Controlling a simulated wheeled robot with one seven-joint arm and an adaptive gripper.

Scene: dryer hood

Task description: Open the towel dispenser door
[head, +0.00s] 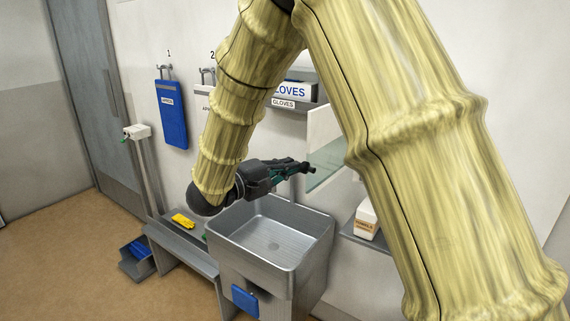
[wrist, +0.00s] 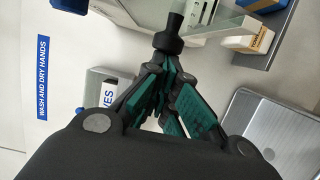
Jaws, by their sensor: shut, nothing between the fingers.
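A pale panel with a clear, greenish-edged lower part (head: 327,160) stands out from the wall right of the sink. It seems to be part of the towel dispenser, but my arm hides most of it and I cannot tell which part is the door. My gripper (head: 304,168) is shut and empty above the sink, its tip pointing right toward the panel's left edge. In the wrist view, the green-padded fingers of my gripper (wrist: 167,50) meet beside the clear panel (wrist: 213,30). I cannot tell whether the tip touches it.
The metal sink (head: 272,243) lies below my gripper. A gloves box (head: 292,90) sits on a wall shelf behind it. Small boxes (head: 366,222) stand on a shelf at right. A blue board (head: 171,114) hangs at left. Open floor (head: 55,255) is at the left.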

